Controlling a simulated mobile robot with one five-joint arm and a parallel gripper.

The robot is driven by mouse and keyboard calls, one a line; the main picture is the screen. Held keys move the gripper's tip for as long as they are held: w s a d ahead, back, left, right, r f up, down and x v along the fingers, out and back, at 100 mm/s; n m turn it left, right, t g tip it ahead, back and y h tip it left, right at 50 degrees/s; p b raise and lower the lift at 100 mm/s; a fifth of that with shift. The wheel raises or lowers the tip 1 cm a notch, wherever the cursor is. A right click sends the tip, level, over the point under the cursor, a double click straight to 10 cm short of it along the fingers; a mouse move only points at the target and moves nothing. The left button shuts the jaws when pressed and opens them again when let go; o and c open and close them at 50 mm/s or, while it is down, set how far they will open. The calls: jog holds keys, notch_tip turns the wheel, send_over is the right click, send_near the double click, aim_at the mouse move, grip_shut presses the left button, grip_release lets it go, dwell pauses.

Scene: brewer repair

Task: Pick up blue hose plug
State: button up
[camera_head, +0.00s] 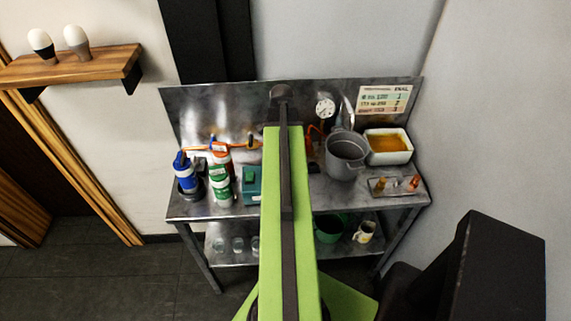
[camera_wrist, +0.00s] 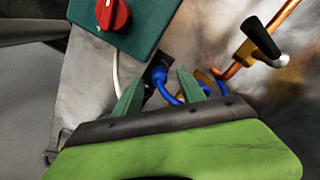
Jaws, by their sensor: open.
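The blue hose plug (camera_wrist: 158,75) appears in the wrist view as a blue end with a dark part, between and just beyond my fingertips. A thin blue hose curves from it behind my right finger and reappears to the right. My gripper (camera_wrist: 161,76) is open, its two green fingers on either side of the plug with no clear contact. I cannot tell how far the plug is from the fingers in depth. In the head view my green arm covers the middle of the bench, and the gripper and plug cannot be made out.
A teal box with a red knob (camera_wrist: 115,14) is close at upper left in the wrist view. A copper pipe with a black handle (camera_wrist: 260,37) is at right. The metal bench (camera_head: 335,196) holds bottles (camera_head: 220,185), a grey pot (camera_head: 345,158) and a tub (camera_head: 388,148).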

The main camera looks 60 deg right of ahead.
notch_tip(320, 180, down, 3)
jog(key=shift+b, duration=0.8)
jog(key=shift+r, duration=0.2)
grip_shut()
